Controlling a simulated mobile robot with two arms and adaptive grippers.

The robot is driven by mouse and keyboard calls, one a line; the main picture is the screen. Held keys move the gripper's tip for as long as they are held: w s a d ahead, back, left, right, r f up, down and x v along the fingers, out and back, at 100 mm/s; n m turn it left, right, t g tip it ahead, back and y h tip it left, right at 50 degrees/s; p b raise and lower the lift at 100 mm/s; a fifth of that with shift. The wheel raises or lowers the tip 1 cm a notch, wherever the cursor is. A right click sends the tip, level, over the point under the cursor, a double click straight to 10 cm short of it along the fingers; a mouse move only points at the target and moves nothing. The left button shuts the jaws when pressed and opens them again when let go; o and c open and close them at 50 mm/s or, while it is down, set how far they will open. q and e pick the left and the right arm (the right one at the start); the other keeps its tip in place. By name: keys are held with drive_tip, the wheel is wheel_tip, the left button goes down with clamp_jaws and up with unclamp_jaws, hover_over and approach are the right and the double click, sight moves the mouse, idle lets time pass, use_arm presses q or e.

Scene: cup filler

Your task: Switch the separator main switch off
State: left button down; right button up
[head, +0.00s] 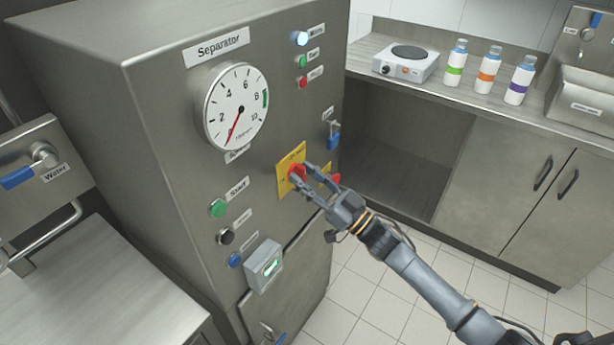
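The separator (170,130) is a tall grey steel cabinet labelled "Separator". Its main switch is a red rotary knob (297,173) on a yellow plate (284,184), at the middle of the front panel. My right gripper (300,174) reaches in from the lower right. Its two fingertips are at the knob, one on each side, and partly hide it. I cannot tell whether they press on it or which way the knob points. A second red and yellow control (334,180) shows behind the fingers, mostly hidden. My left gripper is not in view.
A counter with bottles (489,71) stands at the right.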

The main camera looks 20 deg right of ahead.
drive_tip(key=shift+c, duration=0.4)
clamp_jaws()
drive_tip(key=shift+n, duration=0.4)
drive_tip(key=n+g+y+b, duration=0.1)
drive_tip(key=n, duration=0.1)
drive_tip(key=n+g+y+b, duration=0.1)
drive_tip(key=n, duration=0.2)
drive_tip(key=shift+f, duration=0.15)
drive_tip(key=n+g+y+b, duration=0.1)
drive_tip(key=n+g+b, duration=0.1)
drive_tip(key=n, duration=0.4)
drive_tip(key=shift+d+g, duration=0.1)
drive_tip(key=shift+g, duration=0.5)
drive_tip(key=n+g, duration=0.2)
drive_tip(key=n, duration=0.3)
drive_tip(key=shift+n+b, duration=0.3)
drive_tip(key=shift+n+g+h, duration=0.3)
drive_tip(key=shift+n+g, duration=0.05)
drive_tip(key=shift+n, duration=0.9)
drive_tip(key=shift+n+g+h, duration=0.3)
drive_tip(key=shift+n+g, duration=0.05)
drive_tip(key=shift+n, duration=0.9)
drive_tip(key=shift+o, duration=0.4)
unclamp_jaws()
